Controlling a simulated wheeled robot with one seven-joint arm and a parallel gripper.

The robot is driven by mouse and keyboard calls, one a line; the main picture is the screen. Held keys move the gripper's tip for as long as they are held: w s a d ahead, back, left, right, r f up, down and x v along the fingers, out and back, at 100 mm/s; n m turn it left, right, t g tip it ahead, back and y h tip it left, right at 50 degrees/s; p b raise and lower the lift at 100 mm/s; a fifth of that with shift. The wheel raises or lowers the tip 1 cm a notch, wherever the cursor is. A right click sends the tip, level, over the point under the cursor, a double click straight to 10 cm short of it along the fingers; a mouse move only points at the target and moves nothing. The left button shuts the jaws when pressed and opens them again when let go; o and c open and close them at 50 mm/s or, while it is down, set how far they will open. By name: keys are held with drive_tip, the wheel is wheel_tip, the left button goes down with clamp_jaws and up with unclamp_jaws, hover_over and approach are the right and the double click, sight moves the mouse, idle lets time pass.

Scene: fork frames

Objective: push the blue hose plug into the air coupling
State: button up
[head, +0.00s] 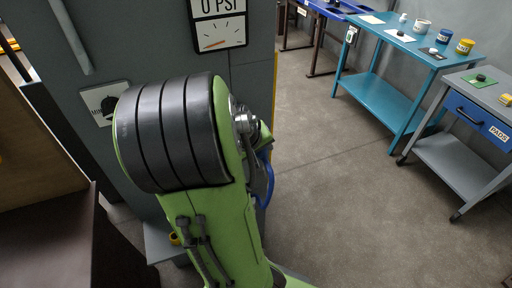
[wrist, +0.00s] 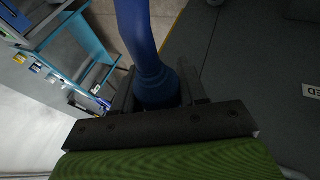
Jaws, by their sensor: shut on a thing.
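In the wrist view the blue hose plug (wrist: 155,88) sits between the two dark fingers of my gripper (wrist: 157,90), which is shut on it. The blue hose (wrist: 134,25) runs from the plug up and out of the picture. In the head view a stretch of the blue hose (head: 269,183) shows to the right of my green arm. My arm hides most of my gripper and the plug there. I cannot make out the air coupling in either view; the plug's front end is hidden too.
A grey cabinet (head: 255,75) with a gauge (head: 219,33) reading "0 PSI" stands close behind my arm. A teal table (head: 385,36) with pots and a grey cart (head: 486,93) with a blue drawer stand at the right. The floor (head: 335,165) between is clear.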

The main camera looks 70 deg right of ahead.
drive_tip(key=shift+a+r, duration=0.1)
drive_tip(key=w+d+b, duration=0.2)
drive_tip(key=w+d, duration=0.1)
drive_tip(key=shift+w+d, duration=0.1)
drive_tip(key=shift+d, duration=0.05)
drive_tip(key=shift+w+d, duration=0.4)
drive_tip(key=shift+w, duration=0.05)
drive_tip(key=shift+w+d, duration=0.15)
idle(1.3)
drive_tip(key=shift+w+d, duration=0.25)
drive_tip(key=shift+w+d, duration=1.05)
drive_tip(key=o, duration=1.2)
